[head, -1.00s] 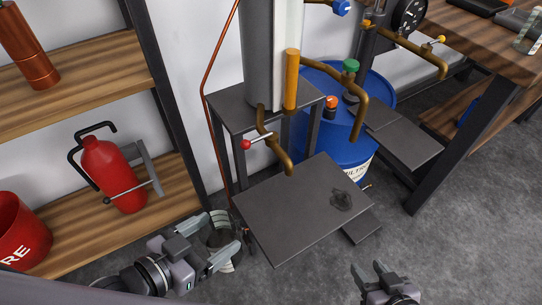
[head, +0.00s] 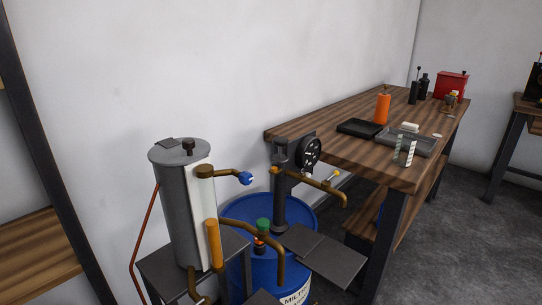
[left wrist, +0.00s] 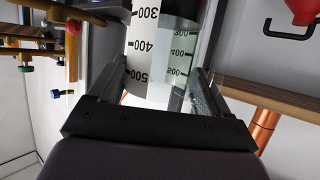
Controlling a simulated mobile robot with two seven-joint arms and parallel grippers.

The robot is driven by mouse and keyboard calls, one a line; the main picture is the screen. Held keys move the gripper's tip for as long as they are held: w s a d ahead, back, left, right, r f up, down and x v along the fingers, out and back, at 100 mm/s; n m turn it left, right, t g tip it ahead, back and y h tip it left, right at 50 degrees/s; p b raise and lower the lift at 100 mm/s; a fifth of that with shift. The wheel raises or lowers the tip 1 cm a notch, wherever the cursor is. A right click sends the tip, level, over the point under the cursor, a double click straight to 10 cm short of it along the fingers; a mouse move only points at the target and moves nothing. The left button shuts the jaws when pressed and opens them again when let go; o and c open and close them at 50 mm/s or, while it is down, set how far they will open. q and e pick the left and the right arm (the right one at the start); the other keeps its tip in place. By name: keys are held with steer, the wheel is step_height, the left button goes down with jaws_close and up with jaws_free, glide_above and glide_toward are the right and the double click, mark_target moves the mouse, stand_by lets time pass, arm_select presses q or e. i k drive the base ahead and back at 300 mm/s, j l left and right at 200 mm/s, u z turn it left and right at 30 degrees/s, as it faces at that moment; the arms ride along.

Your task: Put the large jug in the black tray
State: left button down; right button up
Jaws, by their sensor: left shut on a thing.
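In the left wrist view my left gripper (left wrist: 160,70) is shut on a jug (left wrist: 142,45) with a white scale marked 300, 400 and 500. The jug lies between the two fingers, and its far end is cut off by the frame edge. Neither my left gripper nor this jug shows in the head view. A flat black tray (head: 358,128) lies on the wooden bench (head: 345,148) and looks empty. My right gripper is not in view.
A grey tray (head: 424,148) with clear vessels (head: 403,155) by it is right of the black tray. An orange bottle (head: 382,109) stands close behind. A grey tank (head: 178,215), brass pipes and a blue barrel (head: 298,215) stand before the bench.

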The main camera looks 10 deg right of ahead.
mark_target(360, 130)
steer(key=l, duration=0.3)
steer(key=k+l, duration=0.1)
steer(key=l, duration=0.2)
steer(key=l+z, duration=0.1)
steer(key=l, duration=0.55)
steer(key=i+l, duration=0.15)
steer(key=l, duration=0.45)
steer(key=i+l, duration=0.2)
steer(key=l, duration=0.25)
steer(key=i+l+z, duration=0.1)
steer(key=l, duration=0.4)
steer(key=i+l+z, duration=0.1)
steer(key=i+l, duration=0.15)
steer(key=l, duration=0.2)
steer(key=i+l, duration=0.2)
steer(key=l, duration=0.25)
steer(key=i+l+z, duration=0.1)
steer(key=i+l, duration=0.15)
steer(key=l, duration=0.2)
steer(key=i+l, duration=0.2)
steer(key=l, duration=0.2)
steer(key=i+l+z, duration=0.1)
steer(key=i+l, duration=0.15)
steer(key=l, duration=0.2)
